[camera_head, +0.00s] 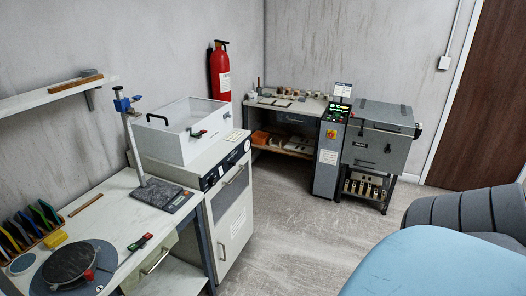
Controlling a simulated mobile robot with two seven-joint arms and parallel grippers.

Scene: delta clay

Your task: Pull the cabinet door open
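A white cabinet (212,165) stands at the left-centre, between the left workbench and open floor, with a dark control strip along its top front edge. Its white door (232,215) faces right, appears shut, and carries a printed label. Neither of my grippers is in view, so nothing is seen touching the handle or door.
A lidded white box (185,132) sits on the cabinet. The left workbench (120,215) holds a turntable, a stand and tools. A grey kiln-like machine (380,140) stands at the back right. The floor (290,225) before the door is clear. A large blue rounded shape fills the lower right.

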